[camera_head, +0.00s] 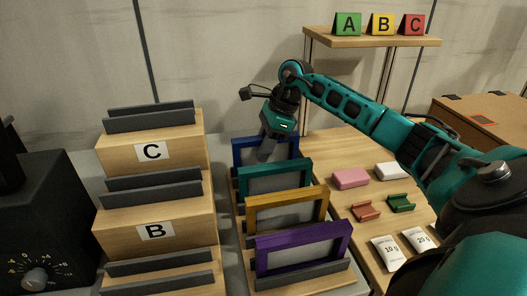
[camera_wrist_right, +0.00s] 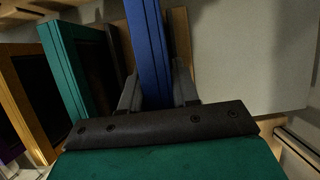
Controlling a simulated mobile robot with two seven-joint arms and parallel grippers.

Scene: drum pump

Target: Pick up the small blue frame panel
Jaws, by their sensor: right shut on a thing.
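The small blue frame panel (camera_head: 239,153) stands upright at the back of a row of frames in the head view. My right gripper (camera_head: 265,152) comes down over its top edge and is shut on it. In the right wrist view the blue panel (camera_wrist_right: 149,50) runs between the two fingers of my right gripper (camera_wrist_right: 157,92). The panel's lower part is hidden behind the teal frame (camera_head: 275,174). I cannot tell whether the panel still touches its rack. My left gripper is not in view.
A gold frame (camera_head: 288,209) and a purple frame (camera_head: 302,247) stand in front of the teal one. Stepped wooden blocks with letters C (camera_head: 203,150) and B (camera_head: 203,232) stand to the left. Small blocks and packets lie on the wooden table (camera_head: 330,150) to the right.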

